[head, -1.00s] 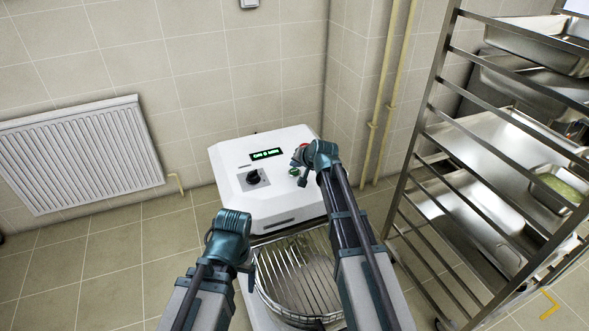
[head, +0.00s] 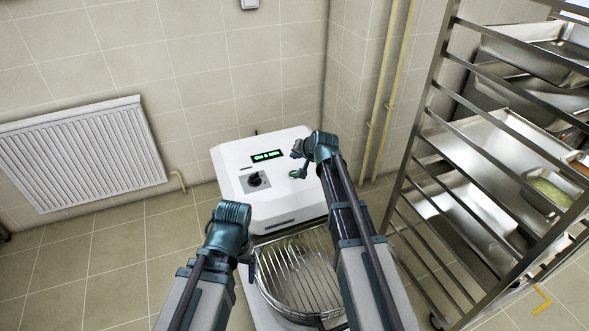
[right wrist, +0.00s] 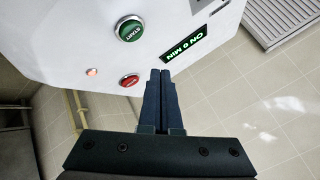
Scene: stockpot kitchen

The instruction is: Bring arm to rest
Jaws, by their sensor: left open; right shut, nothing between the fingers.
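My right gripper (head: 298,149) reaches over the control panel of a white machine (head: 284,211), close to its buttons. In the right wrist view its fingers (right wrist: 160,76) are shut with nothing between them. They lie apart from the green start button (right wrist: 130,29) and beside the red button (right wrist: 130,80). A small lamp (right wrist: 92,72) glows there. The lit green display (head: 267,156) reads ON and a number of minutes. My left gripper (head: 246,270) hangs low at the machine's front left, by the wire guard; its fingers are mostly hidden by the wrist.
A round wire guard (head: 300,275) sits at the machine's front, below both arms. A steel rack (head: 412,150) with metal trays (head: 490,150) stands close on the right. A radiator (head: 80,152) hangs on the left wall. The tiled floor (head: 110,255) on the left is clear.

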